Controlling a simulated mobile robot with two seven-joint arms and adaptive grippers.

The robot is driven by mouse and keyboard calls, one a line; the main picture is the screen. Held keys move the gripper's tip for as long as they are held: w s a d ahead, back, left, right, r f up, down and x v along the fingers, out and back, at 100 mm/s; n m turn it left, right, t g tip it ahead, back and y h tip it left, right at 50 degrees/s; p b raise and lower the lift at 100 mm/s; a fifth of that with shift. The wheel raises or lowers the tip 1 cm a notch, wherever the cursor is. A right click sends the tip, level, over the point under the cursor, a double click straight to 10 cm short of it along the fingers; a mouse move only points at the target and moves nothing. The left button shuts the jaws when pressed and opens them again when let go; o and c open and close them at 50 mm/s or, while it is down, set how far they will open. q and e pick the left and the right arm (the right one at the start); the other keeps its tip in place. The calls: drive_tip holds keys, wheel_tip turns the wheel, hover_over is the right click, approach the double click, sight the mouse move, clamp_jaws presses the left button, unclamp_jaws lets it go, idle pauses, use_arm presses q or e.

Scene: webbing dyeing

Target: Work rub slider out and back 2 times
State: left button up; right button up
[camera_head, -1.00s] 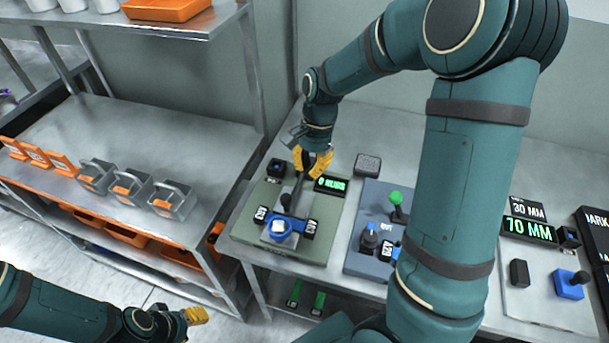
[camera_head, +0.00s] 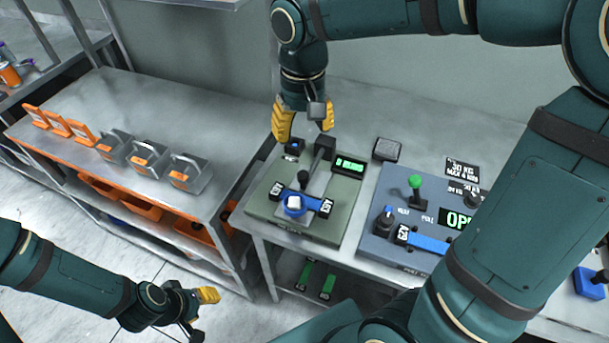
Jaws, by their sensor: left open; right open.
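The rub tester is a green-grey plate (camera_head: 338,221) on the metal bench, with a small green-lit display (camera_head: 349,165) at its back right. Its slider has a black knob (camera_head: 304,177) and a blue clamp (camera_head: 313,204) with a white pad (camera_head: 294,203) near the front. A dark upright block (camera_head: 324,148) stands at the rear of the track. My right gripper (camera_head: 303,125) has yellow fingers spread apart, empty, above the tester's back edge and apart from the knob. My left gripper (camera_head: 207,306) hangs low at the left, over the floor, away from the bench.
A blue-grey device (camera_head: 378,240) with a green-topped lever (camera_head: 415,182) stands right of the tester. A dark grey block (camera_head: 387,150) lies behind it. Metal holders (camera_head: 190,174) and orange stands (camera_head: 60,122) line the left table. A gap separates the two tables.

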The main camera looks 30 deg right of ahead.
sight(303, 173)
wheel_tip(303, 173, down, 14)
drive_tip(key=b, duration=0.3)
drive_tip(key=shift+r+b, duration=0.2)
drive_tip(key=shift+b, duration=0.1)
clamp_jaws()
drive_tip(key=w+d+p, duration=0.1)
drive_tip(key=w+d, duration=0.2)
drive_tip(key=d, duration=0.1)
drive_tip(key=w+d+p, duration=0.2)
drive_tip(key=w+d, duration=0.2)
drive_tip(key=shift+w+d+r+p, duration=0.1)
drive_tip(key=shift+w+d+p, duration=0.1)
drive_tip(key=shift+p, duration=0.1)
drive_tip(key=shift+d, duration=0.1)
